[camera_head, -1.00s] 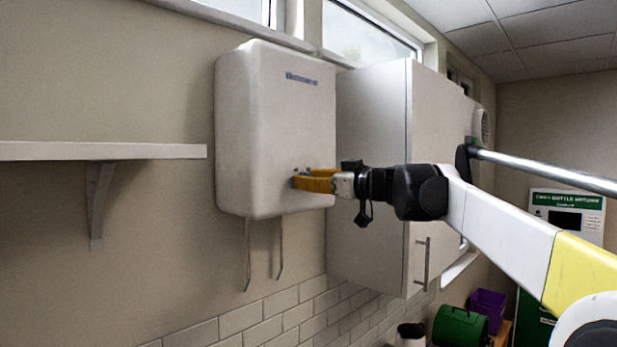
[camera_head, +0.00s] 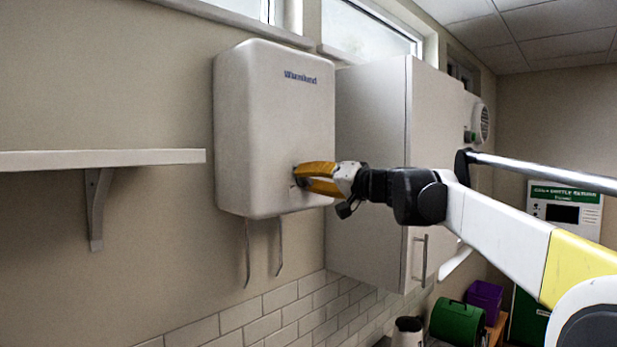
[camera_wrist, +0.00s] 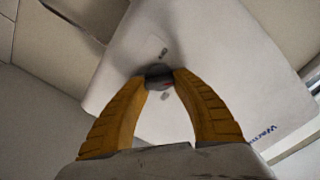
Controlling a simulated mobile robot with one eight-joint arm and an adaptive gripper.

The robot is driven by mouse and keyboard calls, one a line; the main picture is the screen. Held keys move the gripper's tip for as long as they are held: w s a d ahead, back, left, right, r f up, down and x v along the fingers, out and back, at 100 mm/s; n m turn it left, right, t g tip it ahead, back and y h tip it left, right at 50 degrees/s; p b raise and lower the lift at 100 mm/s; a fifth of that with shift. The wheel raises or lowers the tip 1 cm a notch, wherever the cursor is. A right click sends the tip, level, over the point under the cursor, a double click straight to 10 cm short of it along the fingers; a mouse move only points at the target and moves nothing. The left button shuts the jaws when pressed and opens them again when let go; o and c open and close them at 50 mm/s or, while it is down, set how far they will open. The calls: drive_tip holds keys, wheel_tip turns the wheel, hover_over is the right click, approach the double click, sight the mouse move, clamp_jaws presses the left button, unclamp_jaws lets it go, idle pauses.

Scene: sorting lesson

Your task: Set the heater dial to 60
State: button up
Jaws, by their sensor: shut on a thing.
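The white heater (camera_head: 275,120) hangs on the wall left of the middle in the head view, and its pale front fills much of the wrist view (camera_wrist: 225,70). The small grey dial (camera_wrist: 158,70) sits on the heater's front, between my yellow fingertips. My gripper (camera_head: 297,176) reaches the lower front of the heater from the right. It is shut on the dial (camera_wrist: 158,77), one finger on each side. The dial's marks and its setting cannot be read; in the head view my fingers mostly hide it.
A white wall cabinet (camera_head: 370,170) stands right beside the heater, behind my arm. A white shelf (camera_head: 100,160) juts out at the left. Two thin pipes (camera_head: 247,255) hang below the heater. A green drum (camera_head: 457,322) and purple box (camera_head: 484,298) are low at the right.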

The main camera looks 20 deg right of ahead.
drive_tip(key=m, duration=0.4)
drive_tip(key=shift+m, duration=0.3)
drive_tip(key=m, duration=0.3)
drive_tip(key=shift+m+p, duration=0.3)
drive_tip(key=shift+p, duration=0.1)
drive_tip(key=m, duration=0.4)
drive_tip(key=shift+f+m, duration=0.15)
drive_tip(key=shift+m, duration=0.15)
drive_tip(key=m, duration=0.3)
drive_tip(key=shift+m, duration=0.3)
drive_tip(key=m, duration=0.4)
drive_tip(key=shift+f+m+p, duration=0.1)
drive_tip(key=shift+m+p, duration=0.2)
drive_tip(key=shift+p, duration=0.05)
drive_tip(key=m, duration=0.3)
drive_tip(key=shift+m, duration=0.3)
drive_tip(key=m, duration=0.4)
drive_tip(key=shift+a, duration=0.15)
drive_tip(key=m, duration=0.4)
drive_tip(key=shift+m, duration=0.3)
